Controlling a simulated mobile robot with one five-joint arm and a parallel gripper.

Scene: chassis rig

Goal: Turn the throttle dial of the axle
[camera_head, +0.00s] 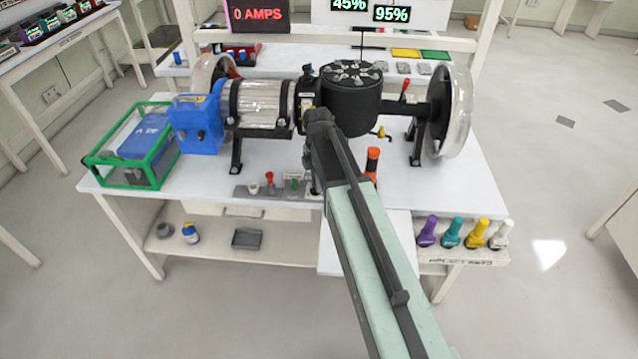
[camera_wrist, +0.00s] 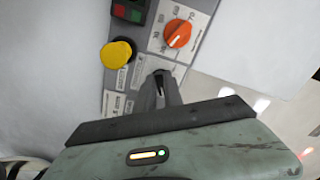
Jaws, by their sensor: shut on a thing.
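The axle assembly (camera_head: 265,103) lies across the white bench, with a black round housing (camera_head: 352,105) at its middle and clear-covered wheels at its ends. A grey control panel (camera_head: 262,192) lies on the bench's near side. In the wrist view the panel carries an orange dial (camera_wrist: 178,33), a yellow knob (camera_wrist: 118,54) and red and green buttons. My gripper (camera_wrist: 161,78) is at the panel's end, below the orange dial and apart from it. Its jaws are shut on a small dark control that they mostly hide. I cannot tell whether this is the throttle dial.
A blue box (camera_head: 196,124) and a green-framed case (camera_head: 133,145) stand at the bench's left. An orange-and-black handle (camera_head: 372,162) stands just right of my arm. Screens at the back read 0 AMPS, 45% and 95%.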

